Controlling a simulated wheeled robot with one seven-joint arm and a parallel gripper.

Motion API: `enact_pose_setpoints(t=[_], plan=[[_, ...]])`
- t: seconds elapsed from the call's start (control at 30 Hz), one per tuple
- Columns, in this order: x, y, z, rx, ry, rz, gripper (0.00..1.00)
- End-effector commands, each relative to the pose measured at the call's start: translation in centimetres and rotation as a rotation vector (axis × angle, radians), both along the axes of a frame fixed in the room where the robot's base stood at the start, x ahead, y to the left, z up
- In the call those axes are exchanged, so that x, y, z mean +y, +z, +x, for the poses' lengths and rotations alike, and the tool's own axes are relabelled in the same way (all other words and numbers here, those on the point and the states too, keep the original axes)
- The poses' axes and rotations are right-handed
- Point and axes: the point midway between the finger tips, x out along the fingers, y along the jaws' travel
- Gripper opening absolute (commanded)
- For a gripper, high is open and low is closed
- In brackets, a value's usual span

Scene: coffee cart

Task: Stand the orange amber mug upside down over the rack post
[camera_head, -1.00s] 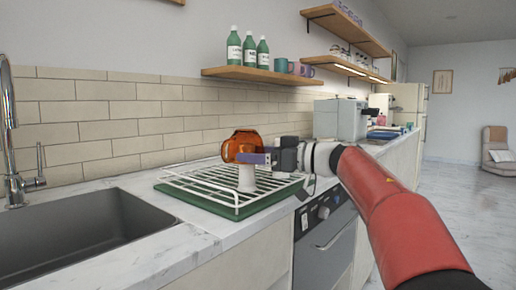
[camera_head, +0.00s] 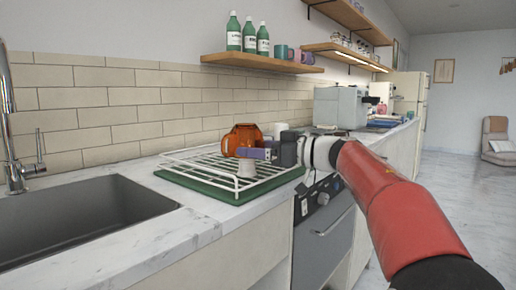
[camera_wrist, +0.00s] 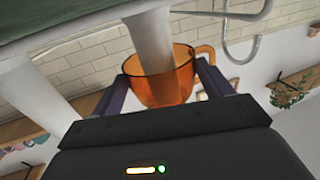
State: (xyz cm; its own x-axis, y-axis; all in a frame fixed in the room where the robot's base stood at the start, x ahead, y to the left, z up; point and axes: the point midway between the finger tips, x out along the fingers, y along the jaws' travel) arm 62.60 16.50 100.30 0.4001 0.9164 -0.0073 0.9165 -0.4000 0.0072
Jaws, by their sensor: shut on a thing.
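The see-through orange amber mug (camera_head: 241,137) is held above the green-based white wire rack (camera_head: 185,176). My gripper (camera_head: 255,153) has its purple fingers shut on the mug, one finger on each side in the wrist view. In that upside-down wrist view, the mug (camera_wrist: 165,85) has its mouth toward the rack, so it is inverted. Its handle (camera_wrist: 206,54) is on the right. A white post (camera_wrist: 152,38) reaches into the mouth area; how deep is unclear. A white post (camera_head: 246,168) shows below the fingers in the head view.
Another thick white post (camera_wrist: 32,88) stands close to the camera in the wrist view. The sink (camera_head: 80,222) lies left of the rack, with a tap (camera_head: 12,120). A wall shelf (camera_head: 262,63) with bottles hangs above. A tiled wall is behind.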

Motion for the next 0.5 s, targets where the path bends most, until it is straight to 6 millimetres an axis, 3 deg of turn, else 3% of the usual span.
enact_pose_setpoints(t=[0.27, 0.3, 0.43, 0.5], plan=[[0.0, -0.27, -0.02, -0.001, 0.0, 0.001, 0.52], [0.0, -0.3, -0.02, -0.001, 0.0, 0.001, 0.8], [0.01, -0.3, -0.02, -0.001, 0.0, 0.001, 0.97], [0.01, -0.31, -0.02, -0.001, 0.0, 0.001, 1.0]])
